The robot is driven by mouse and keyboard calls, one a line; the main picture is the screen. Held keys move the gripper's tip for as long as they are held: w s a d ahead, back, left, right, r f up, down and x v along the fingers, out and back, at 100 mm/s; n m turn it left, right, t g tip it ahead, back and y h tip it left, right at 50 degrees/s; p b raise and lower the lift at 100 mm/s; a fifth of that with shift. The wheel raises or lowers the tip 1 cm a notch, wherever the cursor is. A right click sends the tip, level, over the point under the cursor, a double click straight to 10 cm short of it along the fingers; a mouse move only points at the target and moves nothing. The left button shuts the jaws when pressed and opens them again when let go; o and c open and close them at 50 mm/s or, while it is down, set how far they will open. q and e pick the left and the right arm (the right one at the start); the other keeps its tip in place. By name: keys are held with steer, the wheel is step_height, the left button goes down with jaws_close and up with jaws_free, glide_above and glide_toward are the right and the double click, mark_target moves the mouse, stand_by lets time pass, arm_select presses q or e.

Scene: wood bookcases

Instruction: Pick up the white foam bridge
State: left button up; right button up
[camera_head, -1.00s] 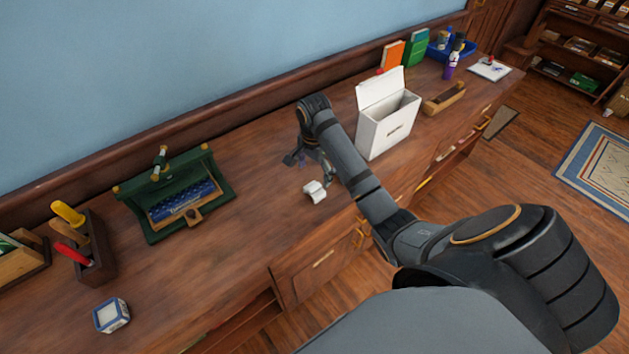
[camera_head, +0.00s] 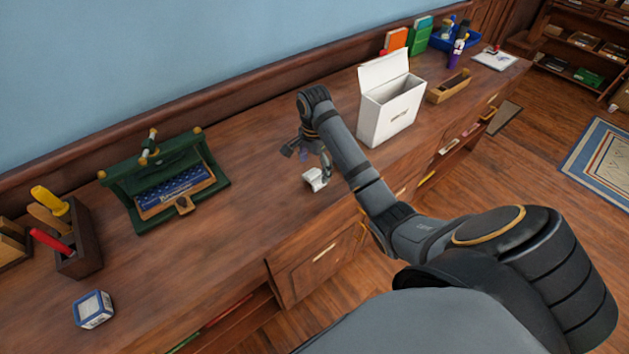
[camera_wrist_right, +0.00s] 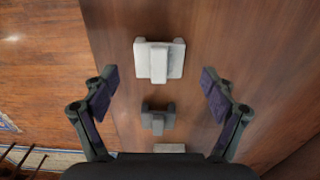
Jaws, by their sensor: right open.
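The white foam bridge (camera_head: 315,180) sits on the wooden counter, near its front edge. It also shows at the top middle of the right wrist view (camera_wrist_right: 159,62), upright as a pale block with a raised middle strip. My right gripper (camera_head: 306,156) is over the counter beside the bridge, apart from it. In the right wrist view its two fingers (camera_wrist_right: 158,88) are spread wide and empty, with the bridge just beyond the tips. A similar dark grey piece (camera_wrist_right: 158,119) lies between the fingers, nearer the palm. My left gripper is not in view.
A white open box (camera_head: 392,113) stands right of my right arm. A green stand (camera_head: 160,180) with a blue piece and a dark tool holder (camera_head: 78,250) are at left. A small blue-white box (camera_head: 93,310) is at front left. Counter between them is clear.

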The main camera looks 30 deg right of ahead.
mark_target(314, 173)
step_height(314, 173, down, 4)
steer(key=shift+r+b, duration=0.1)
steer(key=shift+b, duration=0.55)
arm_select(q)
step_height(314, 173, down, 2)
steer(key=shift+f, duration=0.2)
arm_select(e)
steer(key=shift+r, duration=0.1)
steer(key=c, duration=0.9)
steer(key=shift+o, duration=0.2)
steer(key=r+p, duration=0.2)
steer(key=r, duration=0.1)
steer(key=r+p, duration=0.1)
steer(key=p, duration=0.1)
steer(key=shift+s+d+r, duration=0.1)
steer(key=shift+s+r, duration=0.25)
steer(key=shift+r, duration=0.05)
arm_select(q)
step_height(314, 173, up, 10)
steer(key=p, duration=0.6)
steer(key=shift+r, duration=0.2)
arm_select(e)
steer(key=s+d+r, duration=0.3)
steer(key=s+r, duration=0.5)
steer(key=s, duration=0.5)
